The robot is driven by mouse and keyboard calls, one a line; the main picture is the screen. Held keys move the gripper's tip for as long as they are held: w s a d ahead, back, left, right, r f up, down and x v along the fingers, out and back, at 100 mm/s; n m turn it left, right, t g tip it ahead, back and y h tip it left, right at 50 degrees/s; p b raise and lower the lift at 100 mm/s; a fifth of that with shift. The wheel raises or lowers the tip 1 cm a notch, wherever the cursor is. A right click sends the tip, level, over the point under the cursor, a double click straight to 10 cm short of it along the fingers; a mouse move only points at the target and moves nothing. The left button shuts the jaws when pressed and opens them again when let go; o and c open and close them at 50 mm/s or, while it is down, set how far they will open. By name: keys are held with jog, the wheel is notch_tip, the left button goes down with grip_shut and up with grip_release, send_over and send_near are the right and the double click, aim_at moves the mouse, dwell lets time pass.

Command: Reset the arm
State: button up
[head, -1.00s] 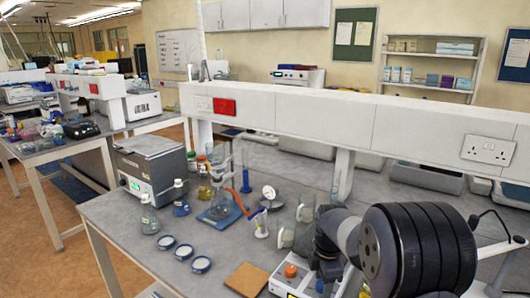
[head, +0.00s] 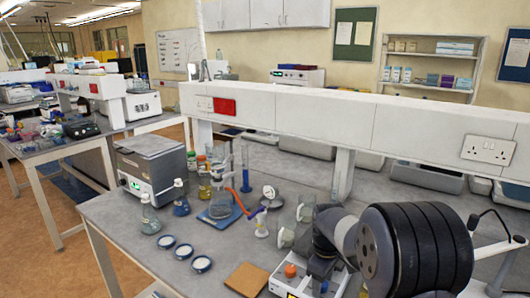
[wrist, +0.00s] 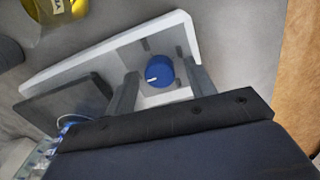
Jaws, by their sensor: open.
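My gripper (wrist: 163,88) is open in the wrist view, with its two grey fingers apart. A round blue knob (wrist: 159,72) with a white mark shows between and just beyond the fingertips, on a white device (wrist: 105,52). I see nothing held, and I cannot tell whether a finger touches the knob. In the head view my arm (head: 365,245) reaches over the front right of the bench. Its black round joint is nearest the camera, and the gripper's fingers are not clearly visible there.
Near my arm are a white box with an orange knob (head: 290,270) and a brown square pad (head: 247,279). Glassware, including a flask (head: 221,204) on a blue plate, stands left. Several round dishes (head: 184,252) lie at the front. A white shelf (head: 290,118) runs behind.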

jog(key=m, duration=0.3)
jog(key=shift+m, duration=2.3)
jog(key=shift+a+r, duration=0.1)
